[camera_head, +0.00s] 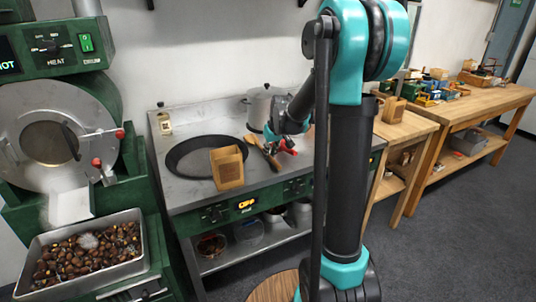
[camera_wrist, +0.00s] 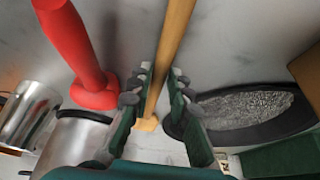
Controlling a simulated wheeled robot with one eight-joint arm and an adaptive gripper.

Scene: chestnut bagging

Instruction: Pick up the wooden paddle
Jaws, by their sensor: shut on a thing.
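The wooden paddle (camera_head: 262,150) lies on the steel worktop, between the dark pan and my arm. In the wrist view its light wooden shaft (camera_wrist: 176,35) runs down from the top edge and passes between my fingers. My gripper (camera_wrist: 155,90) is closed around the shaft, with a finger on each side. In the camera_head view my gripper (camera_head: 277,145) is at the paddle, small and partly hidden by my own arm. I cannot tell whether the paddle is clear of the worktop.
A dark pan (camera_head: 183,172) and a brown paper bag (camera_head: 227,168) stand left of the paddle. A metal pot (camera_head: 262,105) stands behind it. A red handle-like object (camera_wrist: 78,40) stands close beside my gripper. A chestnut tray (camera_head: 137,262) is at the lower left.

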